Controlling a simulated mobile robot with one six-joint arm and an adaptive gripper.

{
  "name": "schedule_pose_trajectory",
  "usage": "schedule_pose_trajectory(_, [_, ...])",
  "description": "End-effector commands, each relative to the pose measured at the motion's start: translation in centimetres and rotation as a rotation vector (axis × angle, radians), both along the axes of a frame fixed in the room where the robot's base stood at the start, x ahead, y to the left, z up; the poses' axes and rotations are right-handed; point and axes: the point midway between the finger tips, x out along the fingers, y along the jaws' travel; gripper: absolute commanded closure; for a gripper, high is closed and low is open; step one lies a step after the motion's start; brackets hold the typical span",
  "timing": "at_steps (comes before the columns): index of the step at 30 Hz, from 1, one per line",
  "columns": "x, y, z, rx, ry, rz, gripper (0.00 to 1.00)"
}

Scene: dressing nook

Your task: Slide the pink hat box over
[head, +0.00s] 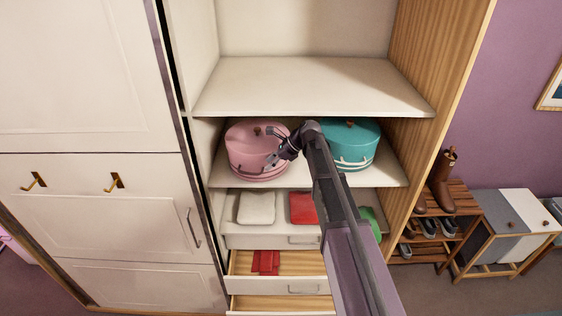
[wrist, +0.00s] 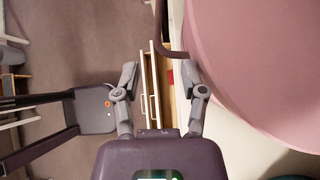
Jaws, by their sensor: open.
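The pink hat box (head: 245,142) stands upright on the left of the middle shelf, with a small brown knob on its lid. It fills the upper right of the wrist view (wrist: 270,60), where a brown curved handle (wrist: 160,40) stands out from its side. My gripper (head: 274,146) is in front of the box's right side, with its fingers apart. In the wrist view my gripper (wrist: 160,75) is open and empty, its right finger close to the handle's end. I cannot tell whether it touches. My arm hides part of the shelf to the right of the box.
A teal hat box (head: 352,140) stands on the right of the same shelf (head: 228,183), partly behind my arm. An empty shelf (head: 310,85) is above.

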Motion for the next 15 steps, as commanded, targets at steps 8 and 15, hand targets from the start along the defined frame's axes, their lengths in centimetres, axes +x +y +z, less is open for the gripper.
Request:
schedule_pose_trajectory(8, [0.1,2.8,-1.8,0.000,0.000,0.001,0.46])
schedule_pose_trajectory(15, [0.2,4.3,-3.1,0.000,0.000,0.001,0.46])
